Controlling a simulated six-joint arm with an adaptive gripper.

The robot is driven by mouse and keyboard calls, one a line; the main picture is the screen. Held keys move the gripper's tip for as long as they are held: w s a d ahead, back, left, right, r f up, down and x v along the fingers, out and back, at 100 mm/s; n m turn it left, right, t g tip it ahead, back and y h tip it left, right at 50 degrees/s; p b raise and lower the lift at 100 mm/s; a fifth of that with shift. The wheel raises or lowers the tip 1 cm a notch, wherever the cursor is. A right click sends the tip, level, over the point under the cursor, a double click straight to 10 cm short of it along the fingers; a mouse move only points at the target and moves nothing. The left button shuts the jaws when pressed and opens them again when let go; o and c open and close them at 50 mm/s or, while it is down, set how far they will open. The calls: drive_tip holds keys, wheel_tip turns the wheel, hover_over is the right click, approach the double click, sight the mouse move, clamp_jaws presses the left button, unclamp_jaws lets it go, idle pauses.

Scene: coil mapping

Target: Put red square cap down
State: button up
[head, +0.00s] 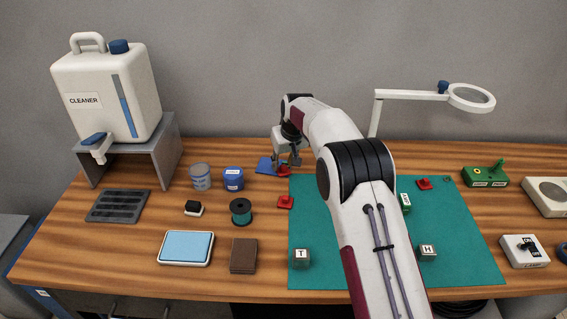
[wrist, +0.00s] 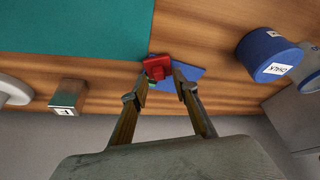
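The red square cap (wrist: 157,67) sits between my fingertips in the wrist view, with a finger against each side. In the head view a bit of its red (head: 283,171) shows under my gripper (head: 288,163), beyond the back left corner of the green mat (head: 465,250). My gripper (wrist: 160,78) is shut on the cap. A flat blue piece (wrist: 188,82) lies right by the cap, partly behind my right finger; it also shows in the head view (head: 265,165). I cannot tell whether the cap touches the surface below.
Another red piece (head: 285,202) lies at the mat's left edge, and one more (head: 424,184) lies on the mat. A blue tub (head: 233,179) and a grey tub (head: 200,176) stand to the left. My arm hides the mat's middle.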

drive_tip(key=v, duration=1.2)
idle(0.8)
drive_tip(key=s+d+r+m, duration=0.1)
drive_tip(key=s+d+r, duration=0.35)
drive_tip(key=s, duration=0.35)
drive_tip(key=s+d+r, duration=0.3)
drive_tip(key=s+r, duration=0.3)
drive_tip(key=s, duration=0.1)
drive_tip(key=s+d+r+m, duration=0.1)
drive_tip(key=s+d+r, duration=0.35)
drive_tip(key=s, duration=0.35)
drive_tip(key=s+d+f+m+h, duration=0.1)
drive_tip(key=s+d+f, duration=0.1)
drive_tip(key=s, duration=1.1)
drive_tip(key=s+d+f+m+t, duration=0.1)
drive_tip(key=s+d+f, duration=0.2)
drive_tip(key=s, duration=1)
drive_tip(key=shift+f+h, duration=0.4)
drive_tip(key=shift+f, duration=0.15)
drive_tip(key=shift+s, duration=0.1)
idle(0.5)
